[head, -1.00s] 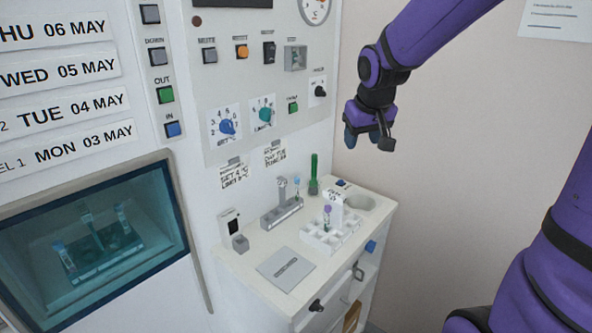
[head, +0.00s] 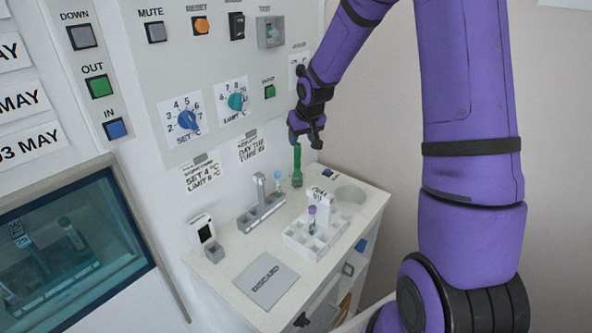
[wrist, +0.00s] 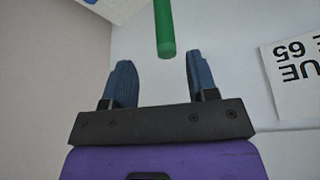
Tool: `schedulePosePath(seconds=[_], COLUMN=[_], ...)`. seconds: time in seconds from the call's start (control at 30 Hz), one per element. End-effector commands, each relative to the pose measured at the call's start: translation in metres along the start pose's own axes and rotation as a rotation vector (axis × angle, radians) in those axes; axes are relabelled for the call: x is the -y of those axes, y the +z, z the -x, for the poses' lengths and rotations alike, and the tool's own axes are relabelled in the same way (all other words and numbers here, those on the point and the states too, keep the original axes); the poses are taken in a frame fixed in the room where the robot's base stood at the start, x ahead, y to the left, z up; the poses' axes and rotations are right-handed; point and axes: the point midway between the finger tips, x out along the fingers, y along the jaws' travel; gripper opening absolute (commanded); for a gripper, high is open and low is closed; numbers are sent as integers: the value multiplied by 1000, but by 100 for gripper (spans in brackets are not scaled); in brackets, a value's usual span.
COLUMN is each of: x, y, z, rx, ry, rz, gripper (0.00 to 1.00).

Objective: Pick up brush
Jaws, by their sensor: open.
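The brush (head: 297,163) shows as a slim green upright handle at the back of the white counter, near the wall panel. Its lower end looks darker and wider; the bristles cannot be made out. My gripper (head: 305,141) is open and empty just above the brush's top in the head view. In the wrist view the green brush handle (wrist: 164,28) lies ahead of the gap between my two blue fingers (wrist: 159,65), roughly in line with it. The fingers do not appear to touch it.
A grey stand with a tube (head: 262,208) is left of the brush. A grey discard plate (head: 266,279) lies at the counter's front. The knob panel (head: 215,75) is close behind.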

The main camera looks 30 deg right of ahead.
Motion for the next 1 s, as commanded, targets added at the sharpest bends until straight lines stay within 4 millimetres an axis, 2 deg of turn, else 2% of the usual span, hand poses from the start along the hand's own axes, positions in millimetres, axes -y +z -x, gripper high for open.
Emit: schedulePosePath(seconds=[0.1,0.27,0.6,0.93,0.97,1.0], x=[0,1,8,8,8,8], y=[0,0,1,1,1,1], z=[-12,-20,-62,-68,-68,-68], rx=[1,1,1,-1,-1,-1], ry=[0,0,0,1,1,1], rz=[2,1,1,1,1,1], gripper=[53,53,53,53,51,42])
